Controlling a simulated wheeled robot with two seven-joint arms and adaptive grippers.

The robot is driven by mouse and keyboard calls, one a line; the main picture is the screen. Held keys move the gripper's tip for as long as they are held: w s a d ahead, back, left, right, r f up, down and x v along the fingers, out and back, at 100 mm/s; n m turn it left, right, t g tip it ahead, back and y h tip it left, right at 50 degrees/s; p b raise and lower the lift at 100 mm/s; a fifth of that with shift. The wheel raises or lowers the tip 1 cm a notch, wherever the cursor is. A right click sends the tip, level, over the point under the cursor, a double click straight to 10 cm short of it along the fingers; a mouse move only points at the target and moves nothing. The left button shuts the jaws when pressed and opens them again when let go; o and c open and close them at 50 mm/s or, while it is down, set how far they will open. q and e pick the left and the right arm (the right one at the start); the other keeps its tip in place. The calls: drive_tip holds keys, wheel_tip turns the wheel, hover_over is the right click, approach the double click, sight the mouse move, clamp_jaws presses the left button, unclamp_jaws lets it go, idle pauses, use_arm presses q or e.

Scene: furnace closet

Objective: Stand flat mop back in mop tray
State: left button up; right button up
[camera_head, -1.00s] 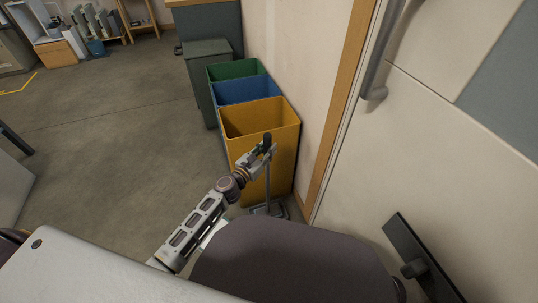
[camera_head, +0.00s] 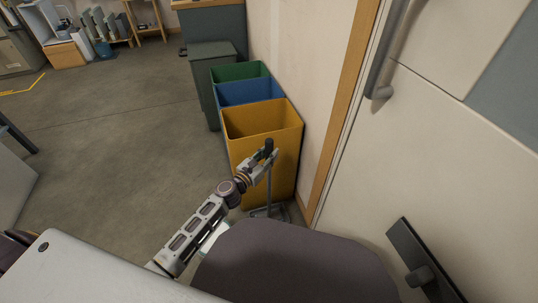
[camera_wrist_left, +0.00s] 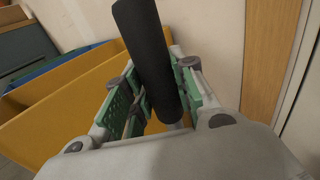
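The flat mop shows as an upright grey pole (camera_head: 269,186) with a dark grip at its top, in front of the yellow bin. In the left wrist view its black grip (camera_wrist_left: 148,50) runs between the fingers, tilted to the upper left. My left gripper (camera_head: 266,154) is at this grip, and its green-padded fingers (camera_wrist_left: 160,95) close in on both sides of it. A flat grey piece (camera_head: 278,212) lies on the floor at the pole's foot, partly hidden by my body; I cannot tell mop head from tray there. My right gripper is not in view.
A pale door (camera_head: 440,150) fills the right side.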

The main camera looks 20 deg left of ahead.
use_arm(q)
drive_tip(key=o, duration=0.4)
drive_tip(key=shift+c, duration=0.2)
drive_tip(key=shift+r, duration=0.2)
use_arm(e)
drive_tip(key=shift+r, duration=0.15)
use_arm(q)
drive_tip(key=shift+v, duration=1.15)
drive_tip(key=shift+p+v, duration=0.4)
drive_tip(key=shift+v, duration=1.35)
drive_tip(key=v, duration=0.6)
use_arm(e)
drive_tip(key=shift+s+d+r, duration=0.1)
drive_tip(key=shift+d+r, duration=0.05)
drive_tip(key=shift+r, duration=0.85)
use_arm(q)
drive_tip(key=shift+s, duration=0.15)
